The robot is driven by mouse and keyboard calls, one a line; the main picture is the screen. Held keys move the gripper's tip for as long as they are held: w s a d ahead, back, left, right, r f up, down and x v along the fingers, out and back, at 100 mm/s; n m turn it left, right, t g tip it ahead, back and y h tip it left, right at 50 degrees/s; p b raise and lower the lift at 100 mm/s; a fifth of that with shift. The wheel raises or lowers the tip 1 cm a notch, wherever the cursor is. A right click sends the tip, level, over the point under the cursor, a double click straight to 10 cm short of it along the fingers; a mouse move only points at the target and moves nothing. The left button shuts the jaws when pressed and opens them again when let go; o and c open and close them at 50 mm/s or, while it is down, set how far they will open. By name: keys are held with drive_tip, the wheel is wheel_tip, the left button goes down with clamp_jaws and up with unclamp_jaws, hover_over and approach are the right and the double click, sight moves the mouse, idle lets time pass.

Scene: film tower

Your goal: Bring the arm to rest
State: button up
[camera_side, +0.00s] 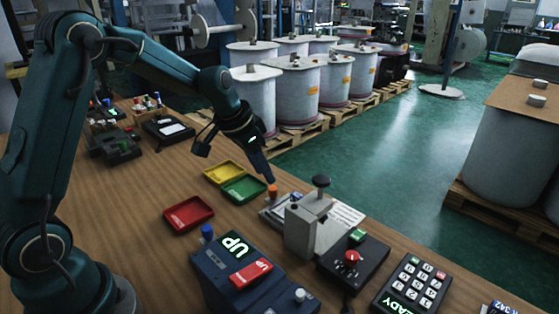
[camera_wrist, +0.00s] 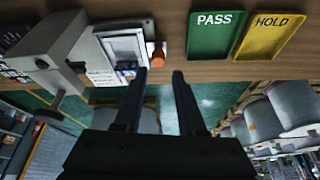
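My gripper (camera_side: 267,177) points down over the bench in the side view, close to a small orange-topped piece (camera_side: 272,191). In the wrist view the two fingers of my gripper (camera_wrist: 160,74) stand apart with nothing held between them. The orange piece (camera_wrist: 158,55) shows just beyond the fingertips, beside a pale plate (camera_wrist: 122,45). I cannot tell whether a finger touches it. My arm reaches out from the left of the side view and bends down to the bench.
A grey press-like fixture (camera_side: 303,228) stands just right of my gripper. Green (camera_side: 245,187), yellow (camera_side: 222,172) and red (camera_side: 188,213) trays lie to the left. A box reading UP (camera_side: 237,270) and a keypad (camera_side: 411,284) are in front. Bare wood (camera_side: 125,235) lies at left.

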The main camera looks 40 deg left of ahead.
drive_tip(key=s+d+r+m+t, duration=0.1)
drive_tip(key=s+d+r, duration=0.25)
drive_tip(key=r, duration=0.25)
drive_tip(key=s+d+r+t, duration=0.2)
drive_tip(key=s+d+r, duration=0.15)
drive_tip(key=r, duration=0.25)
drive_tip(key=s+f+n+g, duration=0.1)
drive_tip(key=s+f, duration=0.1)
drive_tip(key=s, duration=0.5)
drive_tip(key=s+f+n+g, duration=0.1)
drive_tip(key=s+f+n, duration=0.1)
drive_tip(key=s, duration=0.6)
drive_tip(key=shift+f, duration=0.35)
